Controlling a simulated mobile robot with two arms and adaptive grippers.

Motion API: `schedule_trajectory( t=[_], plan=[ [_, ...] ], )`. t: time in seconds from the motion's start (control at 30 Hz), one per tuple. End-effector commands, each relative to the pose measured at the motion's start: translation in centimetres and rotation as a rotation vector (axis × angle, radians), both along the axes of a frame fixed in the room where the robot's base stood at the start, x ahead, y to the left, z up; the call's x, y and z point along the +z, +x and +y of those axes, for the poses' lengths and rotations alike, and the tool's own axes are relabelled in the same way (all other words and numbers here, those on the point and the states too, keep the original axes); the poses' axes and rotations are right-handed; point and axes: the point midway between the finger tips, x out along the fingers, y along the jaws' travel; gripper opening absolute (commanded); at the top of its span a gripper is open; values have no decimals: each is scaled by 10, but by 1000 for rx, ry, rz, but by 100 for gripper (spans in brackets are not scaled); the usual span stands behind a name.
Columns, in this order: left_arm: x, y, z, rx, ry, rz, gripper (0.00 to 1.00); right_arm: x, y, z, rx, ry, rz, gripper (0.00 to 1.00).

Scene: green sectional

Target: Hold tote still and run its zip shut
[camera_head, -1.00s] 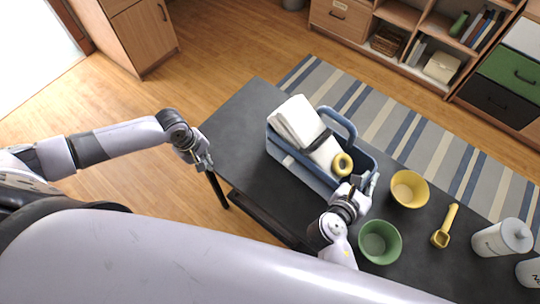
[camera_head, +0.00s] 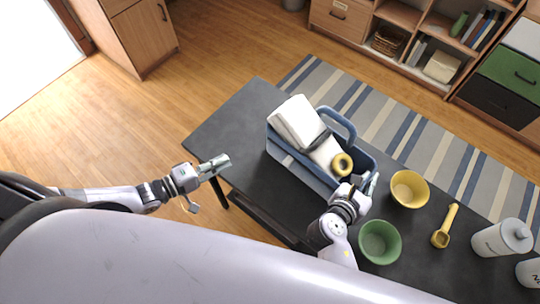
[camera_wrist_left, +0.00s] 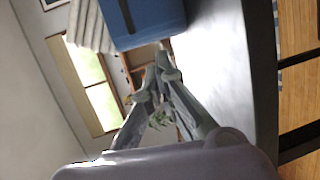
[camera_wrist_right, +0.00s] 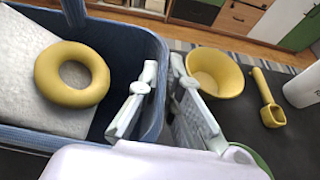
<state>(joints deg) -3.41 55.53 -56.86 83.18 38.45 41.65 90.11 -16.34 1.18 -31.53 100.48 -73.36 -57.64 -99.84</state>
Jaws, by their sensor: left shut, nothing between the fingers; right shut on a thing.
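The blue tote (camera_head: 290,164) stands on the dark table, with a raised handle (camera_head: 338,121). A white rolled cloth (camera_head: 299,122) with a dark band and a yellow ring (camera_head: 342,164) sit in it. My right gripper (camera_head: 366,187) is shut on the tote's right end wall; in the right wrist view its fingers (camera_wrist_right: 160,92) straddle this wall (camera_wrist_right: 154,112). My left gripper (camera_head: 212,170) is shut and empty, left of the tote and apart from it by the table's left edge. Its fingers (camera_wrist_left: 160,75) show in the left wrist view. I cannot make out a zip.
A yellow bowl (camera_head: 409,188), green bowl (camera_head: 380,242), yellow scoop (camera_head: 446,226) and white bottle (camera_head: 502,239) stand right of the tote on the table (camera_head: 235,125). The table's left end is clear. A striped rug (camera_head: 375,112) and shelves (camera_head: 410,45) lie behind.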

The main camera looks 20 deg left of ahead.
Motion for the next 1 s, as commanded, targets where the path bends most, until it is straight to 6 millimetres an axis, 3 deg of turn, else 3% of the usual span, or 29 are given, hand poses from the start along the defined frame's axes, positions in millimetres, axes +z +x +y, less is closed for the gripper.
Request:
schedule_trajectory(
  t=[0.1,0.33,0.8,1.0],
  plan=[
    [14,-9,-24,-16,-78,-78,0,0,0,0,0,0,-1,0],
    [24,-7,-43,-23,-124,-131,0,0,0,0,-1,0,-1,0],
    [24,65,-102,-24,-123,-129,0,1,0,0,0,0,-1,0],
    [23,50,-127,-23,-124,-123,0,0,0,0,0,0,-1,0]
  ],
)
